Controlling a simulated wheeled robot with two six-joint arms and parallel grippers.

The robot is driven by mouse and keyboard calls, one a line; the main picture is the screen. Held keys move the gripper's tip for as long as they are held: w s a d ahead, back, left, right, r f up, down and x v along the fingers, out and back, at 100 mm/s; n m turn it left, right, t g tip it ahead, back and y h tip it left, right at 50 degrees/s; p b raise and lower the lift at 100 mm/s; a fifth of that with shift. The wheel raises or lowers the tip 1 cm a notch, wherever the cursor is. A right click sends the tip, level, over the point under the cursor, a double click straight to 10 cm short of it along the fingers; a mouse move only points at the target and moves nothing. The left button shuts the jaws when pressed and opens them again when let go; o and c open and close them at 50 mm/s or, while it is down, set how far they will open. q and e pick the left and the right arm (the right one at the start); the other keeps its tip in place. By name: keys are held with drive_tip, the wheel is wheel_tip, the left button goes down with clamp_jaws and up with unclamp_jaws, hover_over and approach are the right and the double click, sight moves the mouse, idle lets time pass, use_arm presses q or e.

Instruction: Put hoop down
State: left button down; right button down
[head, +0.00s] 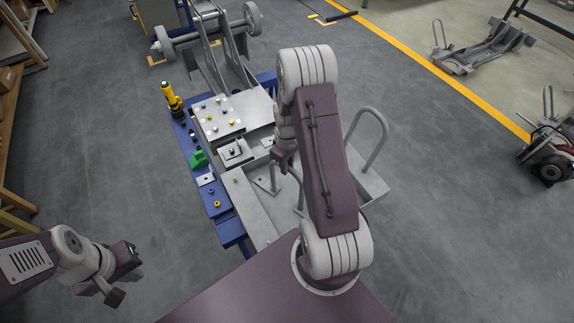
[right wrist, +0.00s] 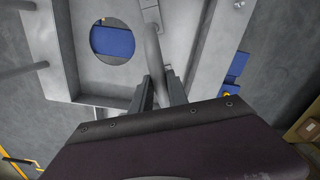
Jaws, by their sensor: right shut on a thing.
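A grey tube (right wrist: 152,45), which looks like part of a hoop, runs between the fingers of my right gripper (right wrist: 160,88) in the right wrist view. The gripper is shut on it. In the head view the right gripper (head: 284,162) is over the grey chassis (head: 243,200), and the held tube (head: 298,180) curves down beside my arm. Another grey hoop (head: 383,124) stands up at the chassis's right side, partly behind my arm; whether the two join is hidden. My left gripper (head: 122,274) hangs over bare floor at the lower left, away from the chassis; its jaw gap is unclear.
A plate with coloured knobs (head: 222,116), a yellow-black bottle-like tool (head: 172,98) and a green block (head: 198,158) sit by the blue frame (head: 224,212). A wheeled axle (head: 205,38) lies beyond. Another chassis (head: 482,48) stands far right. Floor at left is clear.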

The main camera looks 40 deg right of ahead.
drive_tip(key=shift+f, duration=0.1)
drive_tip(key=c, duration=1.3)
unclamp_jaws()
wheel_tip(320, 180, up, 12)
drive_tip(key=s+a+m, duration=0.1)
drive_tip(key=s+a, duration=0.2)
drive_tip(key=a, duration=0.2)
drive_tip(key=s+a+m, duration=0.1)
drive_tip(key=s+a, duration=0.3)
drive_tip(key=a, duration=0.1)
drive_tip(key=s+a+m+t, duration=0.1)
drive_tip(key=s+a, duration=0.2)
drive_tip(key=a, duration=0.2)
drive_tip(key=shift+s+r, duration=0.25)
drive_tip(key=shift+s, duration=0.05)
